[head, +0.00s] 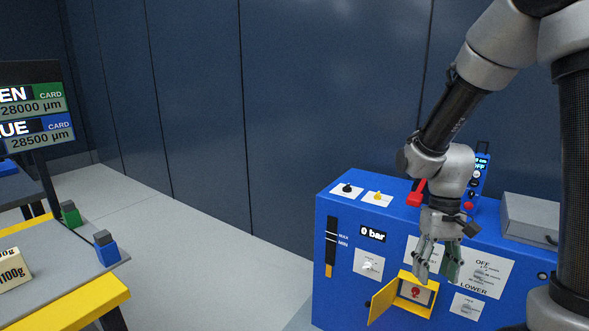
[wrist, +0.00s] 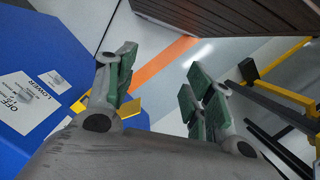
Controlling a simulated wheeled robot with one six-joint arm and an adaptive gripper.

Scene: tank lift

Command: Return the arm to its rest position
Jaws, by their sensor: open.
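My gripper (head: 436,268) hangs at the end of my bent arm, in front of the blue cabinet (head: 336,215) at the right of the head view. In the wrist view my gripper (wrist: 158,95) has its green-padded fingers spread wide with nothing between them. In the head view the fingers overlap the cabinet's front beside a small open yellow door (head: 382,301). A red knob or button (head: 415,292) shows in the recess behind that door. Whether the fingers touch the cabinet cannot be told.
The cabinet's top carries a black knob (head: 347,188), a yellow knob (head: 378,196), a red lever (head: 416,194) and a grey box (head: 530,217). Its display (head: 373,234) reads 0 bar. A yellow-edged table (head: 75,311) stands at left. Floor (head: 200,240) between is clear.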

